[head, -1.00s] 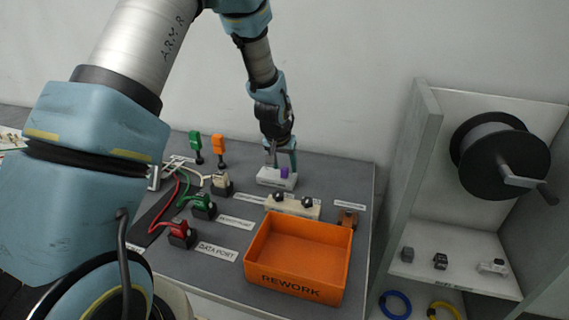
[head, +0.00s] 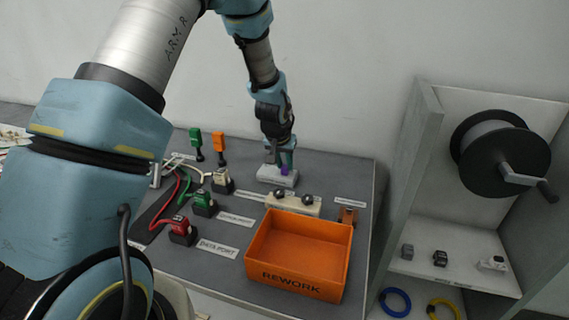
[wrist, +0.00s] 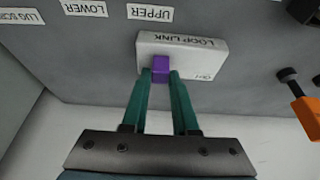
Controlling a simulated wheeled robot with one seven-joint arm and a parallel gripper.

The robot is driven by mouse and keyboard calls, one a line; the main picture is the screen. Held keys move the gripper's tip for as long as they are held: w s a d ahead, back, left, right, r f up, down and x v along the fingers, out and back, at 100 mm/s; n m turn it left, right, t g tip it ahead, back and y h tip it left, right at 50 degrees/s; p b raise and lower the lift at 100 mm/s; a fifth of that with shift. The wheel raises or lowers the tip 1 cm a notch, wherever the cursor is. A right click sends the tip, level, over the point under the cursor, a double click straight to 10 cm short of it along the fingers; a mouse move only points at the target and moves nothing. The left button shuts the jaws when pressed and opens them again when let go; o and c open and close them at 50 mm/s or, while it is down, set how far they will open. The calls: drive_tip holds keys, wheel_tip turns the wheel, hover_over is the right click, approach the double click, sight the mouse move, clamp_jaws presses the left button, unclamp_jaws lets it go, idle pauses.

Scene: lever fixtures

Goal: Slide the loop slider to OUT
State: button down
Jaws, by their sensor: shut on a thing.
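The loop slider is a purple knob (wrist: 160,69) on a pale block labelled LOOP LINK (wrist: 200,58). In the wrist view the knob stands left of the block's middle. In the head view the block (head: 268,178) sits at the back of the grey table, with the purple knob (head: 285,170) toward its right end. My gripper (wrist: 163,76) has its two green fingers shut on the knob, one on each side. It reaches down from above in the head view (head: 281,165). The small end marking on the block is too unclear to read.
Cabled plugs (head: 204,204) lie front left. A shelf unit (head: 430,180) stands right.

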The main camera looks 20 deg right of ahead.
drive_tip(key=shift+w+a+b, duration=0.2)
drive_tip(key=shift+w+a, duration=0.75)
drive_tip(key=shift+a, duration=0.2)
drive_tip(key=shift+w+a+b, duration=0.15)
drive_tip(key=shift+w+a, duration=0.75)
drive_tip(key=shift+a, duration=0.2)
drive_tip(key=c, duration=0.7)
unclamp_jaws()
drive_tip(key=b+v, duration=0.2)
drive_tip(key=v, duration=0.8)
drive_tip(key=shift+a+r, duration=0.15)
drive_tip(key=shift+r, duration=0.25)
drive_tip(key=s+a+n+y, duration=0.1)
drive_tip(key=s+a+n, duration=0.1)
drive_tip(key=s+a, duration=0.3)
drive_tip(key=s+a+n+g+y, duration=0.1)
drive_tip(key=s+a, duration=0.3)
drive_tip(key=a, duration=0.9)
drive_tip(key=s+a+n+g, duration=0.1)
drive_tip(key=s+a+n, duration=0.2)
drive_tip(key=a, duration=0.6)
drive_tip(key=shift+s+a+r+n+y, duration=0.15)
drive_tip(key=shift+s+n+y, duration=0.25)
drive_tip(key=shift+s, duration=0.9)
